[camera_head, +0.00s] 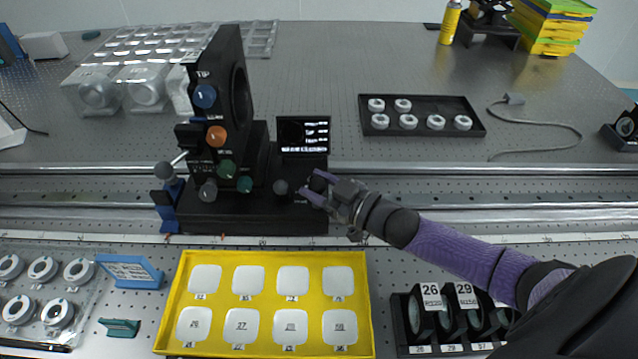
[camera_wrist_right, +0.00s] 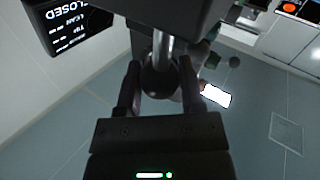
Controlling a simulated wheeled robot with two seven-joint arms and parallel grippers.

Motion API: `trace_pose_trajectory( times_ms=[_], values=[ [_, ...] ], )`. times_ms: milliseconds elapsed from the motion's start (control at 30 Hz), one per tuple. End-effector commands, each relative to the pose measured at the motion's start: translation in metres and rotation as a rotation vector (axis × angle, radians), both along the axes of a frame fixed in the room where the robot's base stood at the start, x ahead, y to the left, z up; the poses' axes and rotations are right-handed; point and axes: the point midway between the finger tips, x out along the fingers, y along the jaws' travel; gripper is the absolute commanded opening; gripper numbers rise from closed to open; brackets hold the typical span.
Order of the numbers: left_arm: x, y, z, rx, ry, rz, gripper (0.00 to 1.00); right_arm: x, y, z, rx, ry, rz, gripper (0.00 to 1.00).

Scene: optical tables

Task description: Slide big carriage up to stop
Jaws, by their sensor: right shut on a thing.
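The big carriage (camera_head: 250,210) is a black block on the rail, with a tall black plate, several coloured knobs and a small lit display. My right gripper (camera_head: 313,189) comes in from the right and is shut on a dark round knob at the carriage's right end. In the right wrist view the fingers (camera_wrist_right: 159,80) close around this dark knob (camera_wrist_right: 158,84) on a metal shaft. A blue block (camera_head: 167,208), perhaps the stop, sits by the carriage's left end; I cannot tell if they touch. My left gripper is not in view.
The metal rail (camera_head: 480,190) runs across the table and is clear to the right, behind my right arm. A yellow tray (camera_head: 363,300) of white pads lies in front. A black tray (camera_head: 422,130) with white rings and a grey cable (camera_head: 545,122) lie behind.

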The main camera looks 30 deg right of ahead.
Motion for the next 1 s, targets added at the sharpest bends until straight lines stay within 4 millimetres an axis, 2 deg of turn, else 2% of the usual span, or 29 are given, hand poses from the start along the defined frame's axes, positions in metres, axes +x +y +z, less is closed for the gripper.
trace_pose_trajectory(
  times_ms=[167,200,300,333,567,633,900,1000],
  values=[
    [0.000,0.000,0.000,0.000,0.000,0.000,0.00,-0.001,0.001,-0.001,0.000,0.002,0.002,0.00],
    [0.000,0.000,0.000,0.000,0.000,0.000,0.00,-0.001,0.001,-0.001,0.000,0.003,0.002,0.57],
    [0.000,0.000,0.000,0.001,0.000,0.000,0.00,0.000,0.000,-0.001,0.000,0.001,0.001,0.79],
    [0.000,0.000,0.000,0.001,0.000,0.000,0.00,0.000,0.000,-0.001,0.000,0.001,0.001,0.83],
    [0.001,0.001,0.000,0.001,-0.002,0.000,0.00,0.000,0.000,0.000,0.001,0.000,0.000,0.83],
    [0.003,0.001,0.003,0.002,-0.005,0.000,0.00,0.000,0.000,0.005,0.000,-0.001,0.000,0.83],
    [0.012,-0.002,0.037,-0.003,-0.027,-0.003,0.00,0.000,0.000,0.074,-0.001,-0.002,0.002,0.83],
    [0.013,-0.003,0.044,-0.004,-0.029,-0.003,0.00,0.000,0.000,0.091,0.000,-0.002,0.001,0.83]
  ],
)
